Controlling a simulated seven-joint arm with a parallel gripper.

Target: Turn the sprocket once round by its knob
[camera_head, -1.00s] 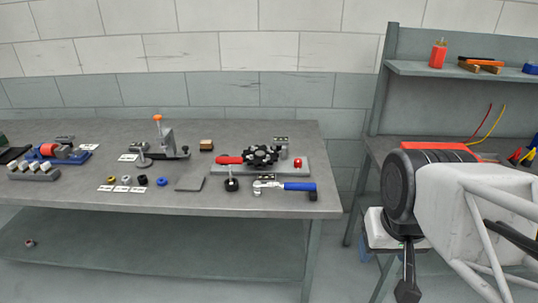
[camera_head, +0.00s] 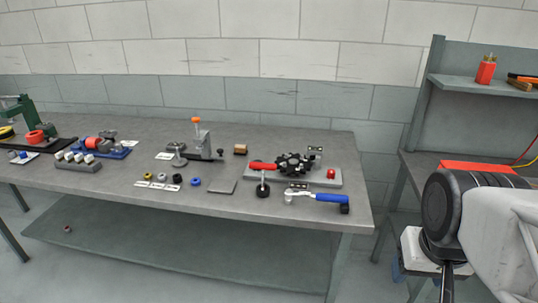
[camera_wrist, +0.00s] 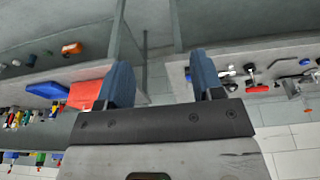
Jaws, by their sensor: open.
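The black toothed sprocket (camera_head: 294,163) sits on a grey base plate (camera_head: 322,183) near the right end of the long bench. A red lever handle (camera_head: 262,166) lies at its left and a red knob (camera_head: 331,174) stands on the plate at its right. Which knob belongs to the sprocket is too small to tell. My gripper (camera_wrist: 162,78) shows in the wrist view with its two blue-grey fingers wide apart and nothing between them. It is well away from the sprocket, and the head view does not clearly show its fingers.
A blue-handled tool (camera_head: 332,198) lies in front of the plate. A clamp with an orange tip (camera_head: 197,138), small rings and a grey pad (camera_head: 222,186) are to the left. A second bench with a shelf (camera_head: 470,86) stands at the right, beyond a gap.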

